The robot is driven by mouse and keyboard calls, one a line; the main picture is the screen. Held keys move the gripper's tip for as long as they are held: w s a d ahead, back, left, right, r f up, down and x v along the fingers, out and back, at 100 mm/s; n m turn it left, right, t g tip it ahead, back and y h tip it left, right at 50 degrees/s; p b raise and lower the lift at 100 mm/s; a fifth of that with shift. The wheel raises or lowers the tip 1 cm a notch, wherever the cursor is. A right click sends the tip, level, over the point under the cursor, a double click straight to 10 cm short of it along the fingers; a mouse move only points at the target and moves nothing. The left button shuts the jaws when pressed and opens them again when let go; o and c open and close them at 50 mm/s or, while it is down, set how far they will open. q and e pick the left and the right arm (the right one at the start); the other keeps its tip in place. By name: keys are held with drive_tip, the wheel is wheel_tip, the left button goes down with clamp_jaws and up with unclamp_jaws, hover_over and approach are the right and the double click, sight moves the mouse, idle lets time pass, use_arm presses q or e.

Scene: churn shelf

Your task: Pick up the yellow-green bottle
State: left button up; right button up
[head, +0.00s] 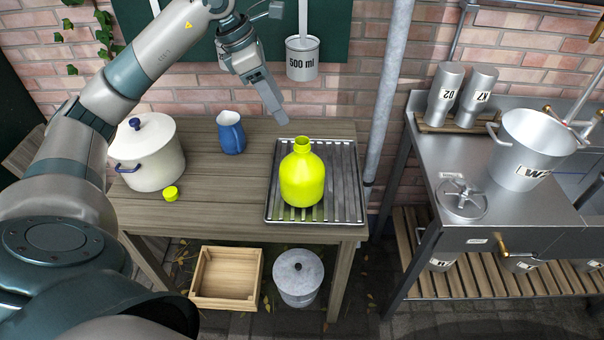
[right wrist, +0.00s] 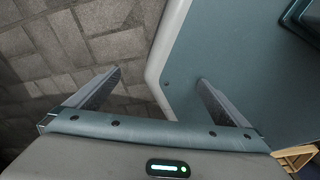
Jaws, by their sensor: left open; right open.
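The yellow-green bottle (head: 302,176) stands upright and uncapped on a slatted metal drain tray (head: 352,180), on the right part of the wooden table. My left gripper (head: 278,112) is open and empty, pointing down, above and a little to the left of the bottle's neck, apart from it. In the right wrist view, my right gripper (right wrist: 160,90) is open with nothing between its fingers; brick paving and a teal panel lie beyond it. My right gripper is not in the head view.
On the table (head: 235,185) stand a white pot (head: 148,165), a blue jug (head: 231,133) and a small yellow-green cap (head: 170,193). A 500 ml cup (head: 302,60) hangs above on the wall. A grey pipe (head: 388,100) rises right of the tray, before a steel bench (head: 500,210).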

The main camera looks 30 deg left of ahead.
sight(299, 141)
use_arm(q)
drive_tip(key=p+x, duration=0.2)
drive_tip(key=x, duration=0.6)
drive_tip(key=shift+w+d+f, duration=0.1)
drive_tip(key=shift+w+f, duration=0.05)
drive_tip(key=shift+f, duration=0.2)
use_arm(e)
drive_tip(key=r, duration=0.1)
drive_tip(key=s+r, duration=0.1)
drive_tip(key=shift+s+d+r, duration=0.2)
drive_tip(key=shift+d+r, duration=0.1)
drive_tip(key=shift+d, duration=0.05)
drive_tip(key=shift+s+d+g, duration=0.1)
drive_tip(key=shift+g, duration=0.2)
use_arm(q)
drive_tip(key=shift+p, duration=0.3)
drive_tip(key=shift+w+d+f+p, duration=0.1)
drive_tip(key=shift+w+f+p, duration=0.15)
drive_tip(key=shift+f+p, duration=0.2)
drive_tip(key=p+x, duration=0.2)
drive_tip(key=x, duration=0.1)
drive_tip(key=shift+w+f, duration=0.2)
drive_tip(key=shift+f, duration=0.35)
use_arm(e)
wheel_tip(299, 141, up, 3)
drive_tip(key=shift+s+r, duration=0.1)
drive_tip(key=shift+s, duration=0.05)
